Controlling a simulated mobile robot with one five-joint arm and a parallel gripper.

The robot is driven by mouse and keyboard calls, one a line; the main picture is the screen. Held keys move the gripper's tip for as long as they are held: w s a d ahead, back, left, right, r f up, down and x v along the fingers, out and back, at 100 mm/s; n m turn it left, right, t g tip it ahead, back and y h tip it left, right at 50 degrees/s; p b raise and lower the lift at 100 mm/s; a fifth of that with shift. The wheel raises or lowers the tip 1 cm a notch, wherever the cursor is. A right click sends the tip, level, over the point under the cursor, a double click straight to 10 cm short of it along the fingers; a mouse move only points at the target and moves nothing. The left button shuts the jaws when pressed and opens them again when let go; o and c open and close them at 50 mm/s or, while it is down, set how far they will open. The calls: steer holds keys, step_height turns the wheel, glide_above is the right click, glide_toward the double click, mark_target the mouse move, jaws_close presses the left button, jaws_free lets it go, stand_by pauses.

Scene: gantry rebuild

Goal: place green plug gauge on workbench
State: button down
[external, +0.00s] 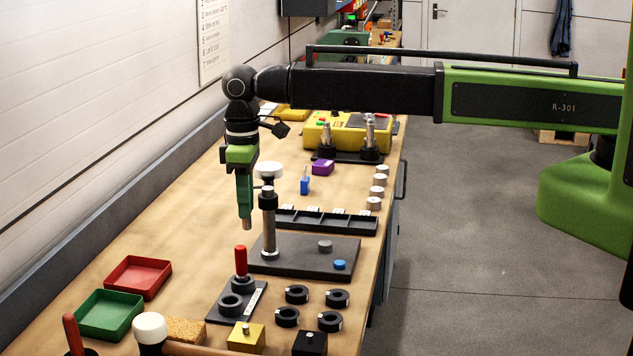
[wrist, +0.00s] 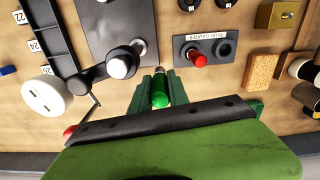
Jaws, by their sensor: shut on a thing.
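My gripper (external: 246,212) hangs pointing down above the wooden workbench (external: 185,240), shut on the green plug gauge. In the wrist view, the green plug gauge (wrist: 160,98) sits between the two green fingers of my gripper (wrist: 159,80). Its metal end points down and is clear of the bench in the external view; most of its handle is hidden by the fingers there. The dark plug gauge stand (external: 222,318) lies in front of my gripper. A red plug gauge (external: 241,262) stands in it, beside an empty ring.
A dark plate with an upright post (external: 268,222) stands just right of my gripper. Red (external: 137,277) and green (external: 108,314) trays lie front left. Several black rings (external: 297,294) lie right of the stand. Bare bench lies left of the post, behind the trays.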

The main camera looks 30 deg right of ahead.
steer(key=w+d+r+m+p, duration=0.15)
steer(key=w+r+p, duration=0.4)
steer(key=w, duration=0.55)
steer(key=w+d+m+b, duration=0.1)
steer(key=w+d, duration=0.6)
steer(key=d, duration=0.1)
steer(key=s+d+f+n+b, duration=0.1)
steer(key=d+f+n+b, duration=0.1)
steer(key=d, duration=1.6)
steer(key=d+f+n+b, duration=0.2)
steer(key=d+f+b, duration=0.1)
steer(key=d, duration=1.6)
steer(key=w+a+f+b, duration=0.1)
steer(key=a+f+b, duration=0.2)
steer(key=a, duration=0.1)
steer(key=w+a+f+b, duration=0.1)
steer(key=a+f+b, duration=0.2)
steer(key=f+b, duration=0.1)
steer(key=w+a+f+b, duration=0.1)
steer(key=a+f+b, duration=0.3)
steer(key=shift+w+a+f, duration=0.1)
steer(key=shift+a+f, duration=0.05)
steer(key=shift+a, duration=0.2)
steer(key=shift+r, duration=0.25)
steer(key=shift+f, duration=0.15)
steer(key=c, duration=1.3)
jaws_free()
